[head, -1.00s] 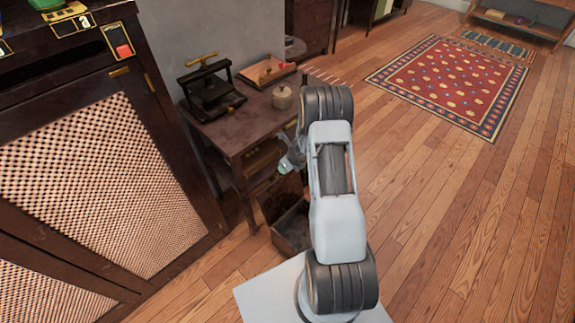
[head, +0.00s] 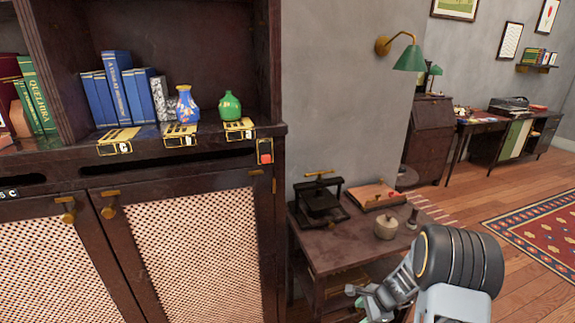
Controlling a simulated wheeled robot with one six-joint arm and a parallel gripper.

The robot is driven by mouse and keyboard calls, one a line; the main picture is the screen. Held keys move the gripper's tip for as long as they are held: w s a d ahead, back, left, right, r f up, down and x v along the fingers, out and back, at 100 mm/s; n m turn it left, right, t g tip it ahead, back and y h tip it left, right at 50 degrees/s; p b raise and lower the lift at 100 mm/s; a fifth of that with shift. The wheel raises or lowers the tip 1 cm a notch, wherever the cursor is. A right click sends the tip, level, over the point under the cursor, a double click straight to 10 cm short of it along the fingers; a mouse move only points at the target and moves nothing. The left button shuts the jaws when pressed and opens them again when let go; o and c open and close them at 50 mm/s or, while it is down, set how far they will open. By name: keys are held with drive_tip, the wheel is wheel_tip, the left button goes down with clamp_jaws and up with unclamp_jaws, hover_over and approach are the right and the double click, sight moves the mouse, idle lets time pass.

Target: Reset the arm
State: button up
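My arm (head: 455,270), with a dark ribbed joint and light grey links, shows at the lower right, in front of the small wooden table (head: 335,248). It is bent, and its lower part is cut off by the picture's bottom edge. My gripper (head: 356,297) is at the arm's left end, before the table's front side and lower than its top. Green shows near its fingers. The fingers are too small to tell whether they are open or shut, and I see no object clearly held.
A dark cabinet (head: 190,175) fills the left, with a blue patterned vase (head: 186,105) and a green vase (head: 230,105) on its shelf. The table bears a black press (head: 320,203) and a round lidded pot (head: 386,228). Open floor (head: 515,258) lies at right.

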drive_tip(key=s+a+r+n+h+p, duration=0.1)
drive_tip(key=s+r+n, duration=0.4)
drive_tip(key=r, duration=0.6)
drive_tip(key=s+a+r+n+t+h+p, duration=0.1)
drive_tip(key=s+a+r+n+h+p, duration=0.1)
drive_tip(key=s+a+r+n+p, duration=0.2)
drive_tip(key=s+a+r+n+h+p, duration=0.1)
drive_tip(key=s+r+n+p, duration=0.3)
drive_tip(key=r, duration=1.6)
drive_tip(key=s+a+n, duration=0.1)
drive_tip(key=s+n, duration=0.1)
drive_tip(key=n, duration=0.2)
drive_tip(key=shift+s+a+n+t+p, duration=0.2)
drive_tip(key=shift+s+n+t+p, duration=0.15)
drive_tip(key=shift+s+n+t, duration=0.05)
